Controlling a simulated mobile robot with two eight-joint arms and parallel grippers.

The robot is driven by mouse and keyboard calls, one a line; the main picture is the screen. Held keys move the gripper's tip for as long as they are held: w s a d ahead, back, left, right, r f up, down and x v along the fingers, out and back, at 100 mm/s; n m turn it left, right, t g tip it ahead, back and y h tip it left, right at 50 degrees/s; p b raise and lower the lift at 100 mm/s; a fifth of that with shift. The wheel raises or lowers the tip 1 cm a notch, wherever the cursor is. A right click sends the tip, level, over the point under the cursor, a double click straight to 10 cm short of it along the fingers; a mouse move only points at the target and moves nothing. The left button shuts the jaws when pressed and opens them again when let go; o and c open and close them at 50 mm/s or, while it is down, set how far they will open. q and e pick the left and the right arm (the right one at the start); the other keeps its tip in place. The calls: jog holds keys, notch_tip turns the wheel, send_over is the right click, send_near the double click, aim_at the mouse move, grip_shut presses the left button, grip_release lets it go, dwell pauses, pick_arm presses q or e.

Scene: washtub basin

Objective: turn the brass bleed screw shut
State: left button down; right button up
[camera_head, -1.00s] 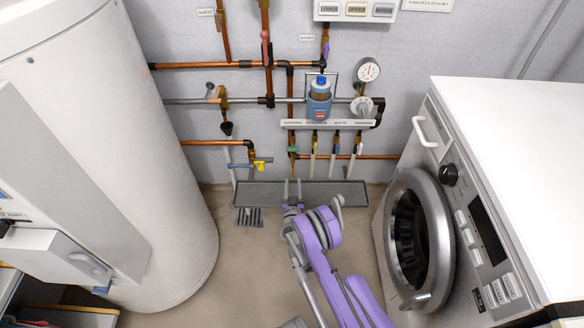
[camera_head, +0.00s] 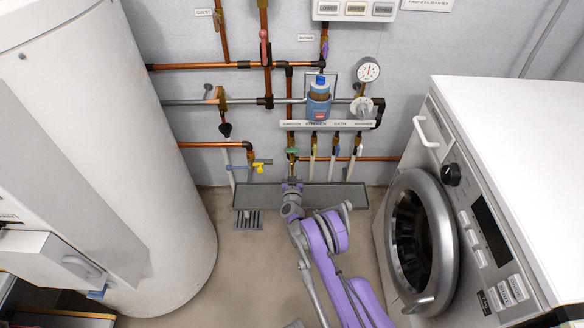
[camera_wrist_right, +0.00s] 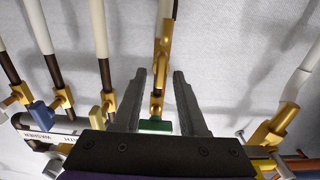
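My right gripper (camera_head: 292,184) is low at the wall, just under the green-handled valve (camera_head: 292,151). In the right wrist view the gripper (camera_wrist_right: 158,72) is open, its two grey fingers apart. A slim brass fitting (camera_wrist_right: 164,50) runs between and beyond the fingers, with a green handle (camera_wrist_right: 155,125) lower in the picture. I see no contact with either finger. I cannot tell for certain which brass part is the bleed screw; the brass piece in line with the gripper is the nearest candidate. My left gripper is not in view.
A grey trough (camera_head: 335,195) lies along the wall's foot. White-hosed valves (camera_head: 335,150) hang to the right, and a yellow-and-blue lever valve (camera_head: 259,167) sits to the left. A white tank (camera_head: 150,170) stands left, a washing machine (camera_head: 480,180) right.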

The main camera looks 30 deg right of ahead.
grip_shut()
dwell(0.3)
jog(key=shift+s+d+f+m, duration=0.1)
jog(key=shift+d+f+m, duration=0.05)
jog(key=shift+m, duration=2.8)
jog(key=shift+s+d+f+m, duration=0.1)
jog(key=shift+d+f+m, duration=0.1)
jog(key=shift+m, duration=2.7)
jog(key=shift+s+d+f+m, duration=0.1)
jog(key=shift+f+m, duration=0.05)
jog(key=shift+m, duration=3.1)
